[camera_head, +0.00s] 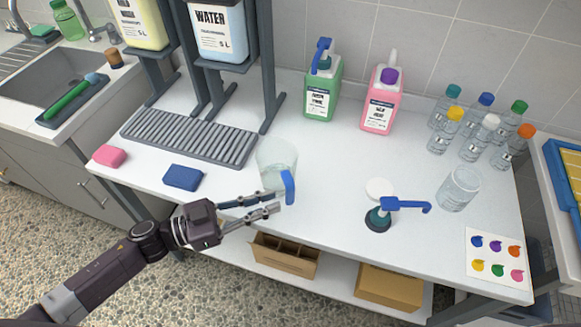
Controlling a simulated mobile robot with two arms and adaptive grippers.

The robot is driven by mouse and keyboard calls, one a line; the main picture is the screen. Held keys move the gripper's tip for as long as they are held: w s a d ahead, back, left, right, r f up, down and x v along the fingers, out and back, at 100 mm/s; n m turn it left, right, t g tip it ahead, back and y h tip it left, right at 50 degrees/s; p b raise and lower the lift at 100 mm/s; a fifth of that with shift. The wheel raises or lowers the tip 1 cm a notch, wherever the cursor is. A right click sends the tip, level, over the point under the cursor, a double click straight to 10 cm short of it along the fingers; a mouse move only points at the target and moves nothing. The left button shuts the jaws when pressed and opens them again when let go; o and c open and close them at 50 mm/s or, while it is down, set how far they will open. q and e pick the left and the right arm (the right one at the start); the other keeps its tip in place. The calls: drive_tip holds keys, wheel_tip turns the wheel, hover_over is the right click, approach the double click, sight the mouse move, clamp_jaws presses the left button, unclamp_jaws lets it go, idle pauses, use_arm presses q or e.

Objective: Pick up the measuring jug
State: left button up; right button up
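The measuring jug (274,158) is clear with a blue handle (289,187) and stands upright on the white table, below the water dispenser. Its handle faces the front of the table. My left gripper (277,201) reaches in from the lower left, with its fingertips just in front of the jug, close to the handle. Its two fingers are apart with nothing visible between them. Whether a fingertip touches the handle I cannot tell. My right gripper is not in view.
A grey drip tray (190,138) and blue sponge (183,177) lie left of the jug. Green (322,95) and pink (382,97) bottles stand behind. A blue pump (405,205), clear container (459,188) and several small bottles (474,140) are right. The table middle is clear.

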sight(290, 203)
use_arm(q)
drive_tip(key=d, duration=0.1)
drive_tip(key=w+d+r+p, duration=0.1)
drive_tip(key=shift+w+d, duration=0.1)
drive_tip(key=shift+d, duration=0.3)
drive_tip(key=x, duration=0.3)
drive_tip(key=shift+f, duration=0.15)
clamp_jaws()
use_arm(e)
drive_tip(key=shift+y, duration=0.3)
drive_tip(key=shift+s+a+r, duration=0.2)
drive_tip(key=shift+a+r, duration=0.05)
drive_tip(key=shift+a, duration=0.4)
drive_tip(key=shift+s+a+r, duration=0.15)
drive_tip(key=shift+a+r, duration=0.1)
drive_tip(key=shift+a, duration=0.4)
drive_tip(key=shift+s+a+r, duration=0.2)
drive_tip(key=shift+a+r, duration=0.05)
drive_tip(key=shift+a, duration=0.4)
